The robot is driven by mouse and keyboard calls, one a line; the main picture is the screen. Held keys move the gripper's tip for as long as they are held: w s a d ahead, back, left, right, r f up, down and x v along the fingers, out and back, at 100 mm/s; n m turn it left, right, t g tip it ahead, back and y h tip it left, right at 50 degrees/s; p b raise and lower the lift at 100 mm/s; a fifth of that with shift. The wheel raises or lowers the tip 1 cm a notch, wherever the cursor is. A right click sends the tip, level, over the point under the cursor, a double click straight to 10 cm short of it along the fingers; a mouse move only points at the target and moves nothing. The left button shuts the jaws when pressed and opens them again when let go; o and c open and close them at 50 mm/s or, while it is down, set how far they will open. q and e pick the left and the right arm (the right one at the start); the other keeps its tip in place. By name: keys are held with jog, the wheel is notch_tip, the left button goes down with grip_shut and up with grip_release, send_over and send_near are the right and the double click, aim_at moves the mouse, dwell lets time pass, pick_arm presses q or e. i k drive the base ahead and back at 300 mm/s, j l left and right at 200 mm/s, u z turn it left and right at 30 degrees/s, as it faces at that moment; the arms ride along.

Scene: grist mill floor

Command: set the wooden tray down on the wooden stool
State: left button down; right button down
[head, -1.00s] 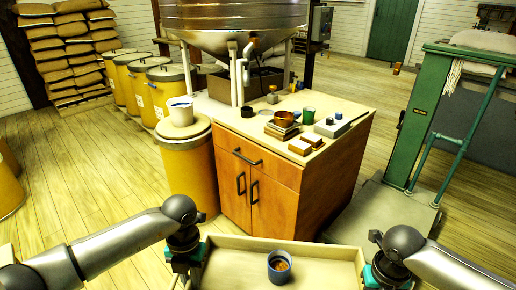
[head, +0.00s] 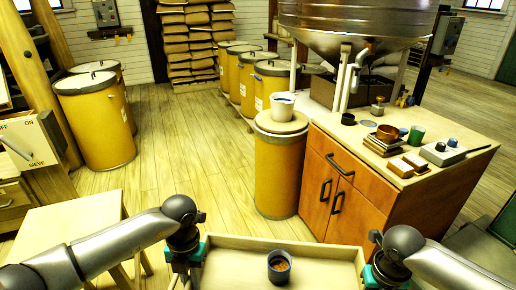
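The wooden tray (head: 232,268) is at the bottom centre of the head view, held level between my two arms. A dark blue cup (head: 279,267) with something brown inside stands in it. My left gripper (head: 190,262) is at the tray's left edge and my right gripper (head: 378,272) at its right edge. Both appear to grip the tray's sides, though the fingertips are mostly hidden. The wooden stool (head: 75,226), with a pale square top and legs, stands at the lower left, partly behind my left arm. The tray is apart from it, to its right.
A wooden cabinet (head: 345,190) with bowls, blocks and a green cup on top stands to the right. A yellow drum (head: 276,175) bearing a white bucket (head: 283,104) stands beside it. More yellow drums (head: 97,125) stand at the left. The plank floor (head: 180,165) between is clear.

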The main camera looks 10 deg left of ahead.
aim_at(64, 240)
jog(key=j+u, duration=0.15)
jog(key=u, duration=1.3)
jog(key=i+j, duration=0.25)
jog(key=i, duration=0.25)
jog(key=i+j, duration=0.25)
jog(key=i, duration=0.25)
jog(key=i+j, duration=0.25)
jog(key=i, duration=0.25)
